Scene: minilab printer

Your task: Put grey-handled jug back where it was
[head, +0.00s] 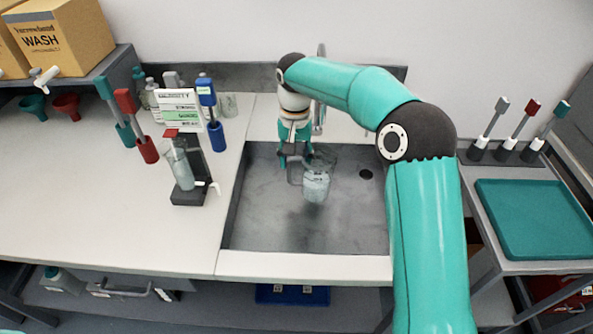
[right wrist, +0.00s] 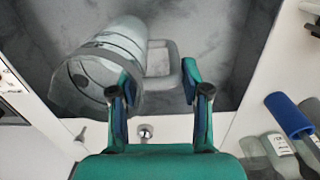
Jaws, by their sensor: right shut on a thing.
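The grey-handled jug (head: 317,184) is clear, with a grey handle on its left side, and hangs about upright over the sink basin (head: 260,225). My right gripper (head: 291,158) is shut on its handle. In the right wrist view the jug (right wrist: 112,55) lies to the left of the fingers, and my right gripper (right wrist: 159,82) has one finger on each side of the handle. A dark shadow shows below the jug, and it seems to be above the sink floor. My left gripper is not in view.
A tap (head: 321,115) rises behind the sink. On the left counter (head: 120,215) stand a dark dispenser stand (head: 188,197), a white sign (head: 180,97) and several colored-handled tools. A teal tray (head: 535,218) lies on the right. The counter's front left is clear.

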